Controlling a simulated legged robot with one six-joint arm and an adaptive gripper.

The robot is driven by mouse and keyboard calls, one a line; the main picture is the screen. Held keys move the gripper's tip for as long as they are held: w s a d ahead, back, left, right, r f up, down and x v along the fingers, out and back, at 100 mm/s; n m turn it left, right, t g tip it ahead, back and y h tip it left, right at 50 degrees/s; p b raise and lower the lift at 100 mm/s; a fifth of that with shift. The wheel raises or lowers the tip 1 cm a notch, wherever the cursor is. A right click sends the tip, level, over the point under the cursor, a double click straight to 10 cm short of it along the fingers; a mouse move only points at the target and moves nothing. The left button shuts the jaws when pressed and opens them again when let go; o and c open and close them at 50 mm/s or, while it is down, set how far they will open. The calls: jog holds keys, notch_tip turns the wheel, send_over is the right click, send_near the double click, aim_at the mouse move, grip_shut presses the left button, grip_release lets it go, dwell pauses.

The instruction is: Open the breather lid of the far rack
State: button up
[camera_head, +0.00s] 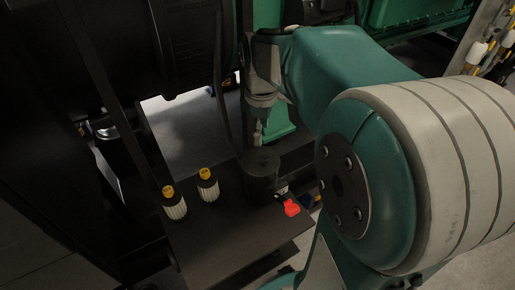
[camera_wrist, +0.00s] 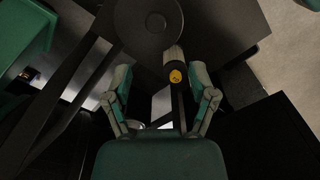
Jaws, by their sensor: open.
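My gripper (camera_head: 258,134) points down in the head view, open and empty, above a black round canister (camera_head: 262,172) on a dark shelf. In the wrist view my two fingers (camera_wrist: 160,72) are spread apart. The canister's round top (camera_wrist: 150,22) lies beyond the fingertips there. A small yellow-capped cylinder (camera_wrist: 175,72) shows between the fingers, nearer the right one, with no visible contact. No part is clearly recognisable as the breather lid; the canister's top looks closed.
Two ribbed pale cylinders with yellow caps, one left (camera_head: 174,204) and one right (camera_head: 208,185), stand on the dark shelf (camera_head: 235,232). A red handle (camera_head: 291,208) sits by the shelf's right edge. Dark frame bars (camera_head: 100,85) rise at left. Green machinery (camera_head: 415,10) stands behind.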

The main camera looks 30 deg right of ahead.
aim_at(264, 157)
jog(key=f, duration=0.3)
jog(key=d+f, duration=0.1)
jog(key=f, duration=0.1)
jog(key=d+f, duration=0.1)
jog(key=f, duration=0.2)
jog(key=shift+f, duration=0.3)
jog(key=shift+a+f, duration=0.15)
jog(key=shift+f, duration=0.05)
jog(key=shift+a, duration=0.65)
jog(key=c, duration=0.3)
jog(key=shift+d, duration=0.25)
grip_shut()
